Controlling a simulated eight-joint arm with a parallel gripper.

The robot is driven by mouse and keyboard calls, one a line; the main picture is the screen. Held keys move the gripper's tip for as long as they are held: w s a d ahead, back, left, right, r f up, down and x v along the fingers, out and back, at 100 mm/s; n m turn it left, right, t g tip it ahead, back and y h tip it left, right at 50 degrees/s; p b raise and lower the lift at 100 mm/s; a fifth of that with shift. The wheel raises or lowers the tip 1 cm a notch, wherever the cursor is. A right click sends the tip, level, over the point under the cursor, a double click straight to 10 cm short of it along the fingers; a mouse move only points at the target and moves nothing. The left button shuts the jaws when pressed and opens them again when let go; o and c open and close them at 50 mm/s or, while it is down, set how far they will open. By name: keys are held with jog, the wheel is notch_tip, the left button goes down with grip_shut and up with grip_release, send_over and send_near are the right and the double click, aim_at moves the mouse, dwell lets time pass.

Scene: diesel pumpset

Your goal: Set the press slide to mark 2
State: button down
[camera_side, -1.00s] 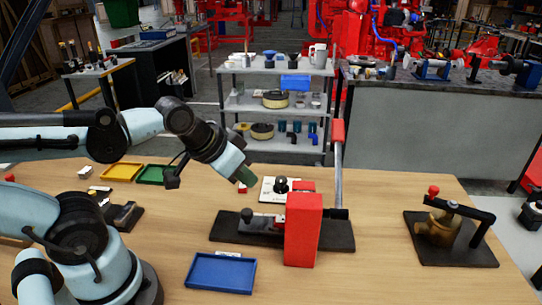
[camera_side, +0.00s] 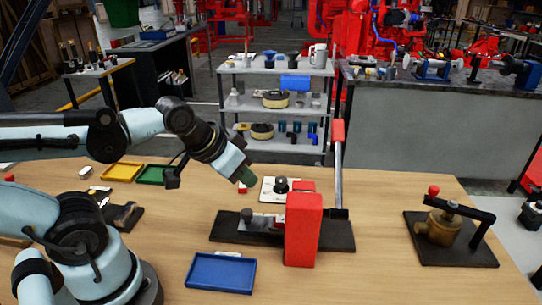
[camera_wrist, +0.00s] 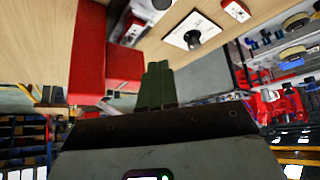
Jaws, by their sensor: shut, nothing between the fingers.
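The press stands on a dark base plate (camera_side: 325,236) on the wooden table in the side view. It has a red upright body (camera_side: 303,230) and a lever with a red grip (camera_side: 338,131) standing nearly upright. The slide (camera_side: 262,222) is a light metal piece with a black knob (camera_side: 247,214) on the plate left of the body. Its marks are too small to read. My gripper (camera_side: 246,178) is shut and empty, above and behind the slide, apart from it. In the wrist view my green fingers (camera_wrist: 156,85) are together, beside the red press body (camera_wrist: 90,55).
A white plate with a black dial (camera_side: 281,185) lies behind the press. A blue tray (camera_side: 221,272) lies in front, and yellow (camera_side: 122,171) and green (camera_side: 158,174) trays lie at left. A brass valve fixture (camera_side: 440,228) stands at right, with bare table between.

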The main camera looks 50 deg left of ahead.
aim_at(246, 211)
jog(key=c, duration=1.5)
grip_release()
jog(key=o, duration=0.5)
jog(key=shift+w+a+r+m+g, duration=0.15)
jog(key=shift+r+m+g, duration=0.1)
jog(key=shift+g, duration=0.25)
jog(key=shift+w+a+r+m+g, duration=0.15)
jog(key=shift+m+g, duration=0.1)
jog(key=shift+g, duration=0.25)
jog(key=shift+o, duration=0.8)
jog(key=shift+r+m+g, duration=0.2)
jog(key=shift+m+g, duration=0.2)
jog(key=shift+g, duration=0.3)
jog(key=shift+a+f+m+g, duration=0.15)
jog(key=shift+f+m+g, duration=0.35)
jog(key=shift+f, duration=1.3)
jog(key=shift+a+f+m+g, duration=0.15)
jog(key=shift+f+g, duration=0.6)
jog(key=shift+f, duration=1)
jog(key=shift+a+f+m+g, duration=0.15)
jog(key=shift+f+m+g, duration=0.35)
jog(key=shift+f, duration=1.3)
grip_shut()
